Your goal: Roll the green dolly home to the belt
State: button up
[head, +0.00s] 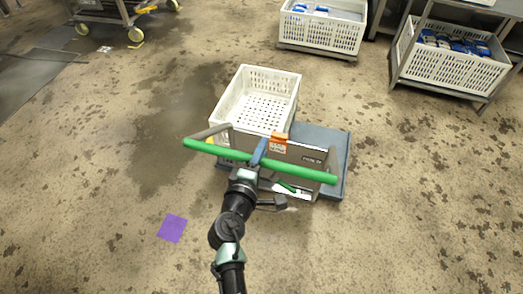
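The green dolly shows in the head view as a blue-grey platform (338,150) with a green push bar (225,152) across its near side. An empty white slatted crate (270,78) stands on its left part. My gripper (260,151) is at the middle of the green bar, its blue fingers meeting the bar. Whether the fingers are closed around the bar or only touch it cannot be made out. The dolly's wheels are mostly hidden. No belt can be made out for sure.
A purple square (172,228) lies on the floor at lower left. White crates with blue packs stand at the top middle (322,34) and on a rack at top right (440,65). A wheeled metal cart (120,14) is at top left. The stained floor around the dolly is clear.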

grip_shut()
dwell(1.1)
